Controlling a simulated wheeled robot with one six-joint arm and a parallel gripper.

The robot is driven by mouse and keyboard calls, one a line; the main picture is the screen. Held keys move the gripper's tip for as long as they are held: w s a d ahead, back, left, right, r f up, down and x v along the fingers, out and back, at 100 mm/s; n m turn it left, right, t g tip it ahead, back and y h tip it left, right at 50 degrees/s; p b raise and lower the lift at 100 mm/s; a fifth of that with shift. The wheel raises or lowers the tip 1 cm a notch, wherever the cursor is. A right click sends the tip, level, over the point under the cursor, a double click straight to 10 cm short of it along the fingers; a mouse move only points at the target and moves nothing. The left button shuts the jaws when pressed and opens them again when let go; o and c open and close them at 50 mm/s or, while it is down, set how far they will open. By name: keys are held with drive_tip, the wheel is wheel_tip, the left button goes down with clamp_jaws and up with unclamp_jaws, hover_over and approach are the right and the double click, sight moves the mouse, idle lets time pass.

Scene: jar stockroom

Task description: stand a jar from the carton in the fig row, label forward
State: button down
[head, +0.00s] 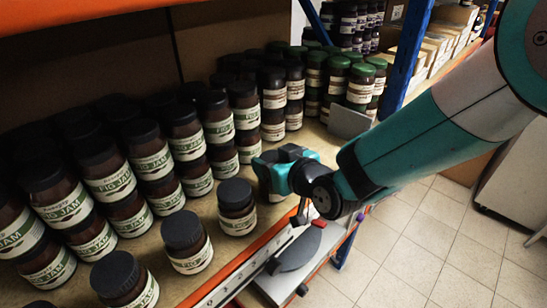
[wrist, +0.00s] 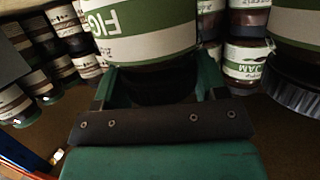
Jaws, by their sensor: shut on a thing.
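My gripper (head: 284,168) is at the shelf's front edge, right of the front fig jars. It is shut on a jar (wrist: 140,28) with a green and white label; the lettering FIG shows upside down in the wrist view, between the gripper's fingers (wrist: 158,85). In the head view my gripper hides most of this jar. Fig jam jars (head: 106,180) with dark lids and green and white labels stand in rows, stacked two high, at left. Several single ones stand in front, including a jar (head: 237,208) just left of my gripper. I cannot pick out the task's carton.
A grey divider (head: 348,122) stands behind my gripper, near green-lidded jars (head: 361,85). A numbered strip (head: 235,276) and orange edge run along the shelf front. A blue upright (head: 408,50) stands at right, with boxes beyond. Tiled floor (head: 420,240) is open at right.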

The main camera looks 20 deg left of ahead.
drive_tip(key=shift+c, duration=0.8)
unclamp_jaws()
drive_tip(key=shift+r, duration=0.1)
drive_tip(key=shift+s+d, duration=0.2)
drive_tip(key=shift+d, duration=0.1)
drive_tip(key=b+v, duration=0.4)
drive_tip(key=v, duration=0.7)
drive_tip(key=shift+d+r, duration=0.1)
